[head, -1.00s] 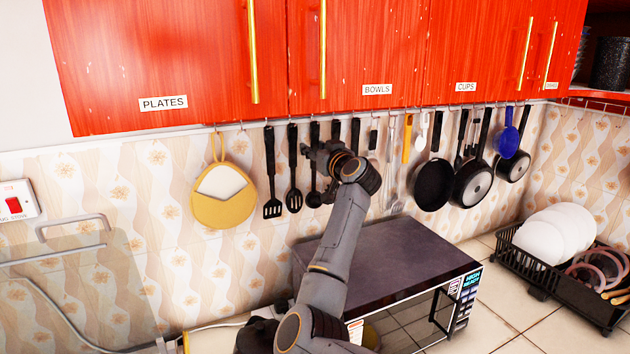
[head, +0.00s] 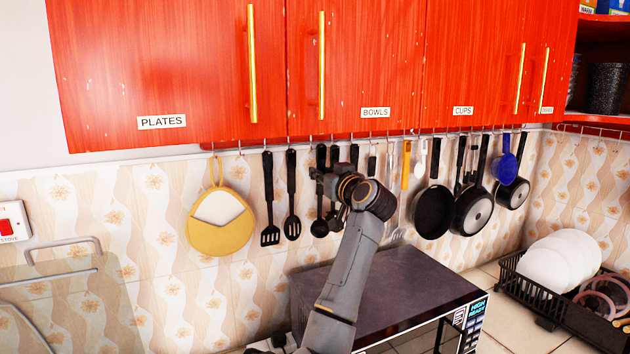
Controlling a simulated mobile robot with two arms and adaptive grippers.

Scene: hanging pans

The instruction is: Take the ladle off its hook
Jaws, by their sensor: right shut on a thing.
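The black ladle (head: 320,228) hangs upright in front of the patterned tile wall, below the hook rail, between a slotted spoon and other dark utensils. Its round bowl shows below my right gripper, and its handle top shows above. My right gripper (head: 317,174) is shut on the ladle's handle. The fingers are small and partly hidden by the wrist, and whether the handle's top is still on its hook cannot be made out. My left gripper is not in view.
A slotted spoon (head: 292,200) and slotted turner (head: 269,205) hang close on the left, beside a yellow holder (head: 219,232). Pans (head: 432,210) hang to the right. Red cabinets (head: 180,65) overhang the rail. A microwave (head: 400,280) stands below my arm.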

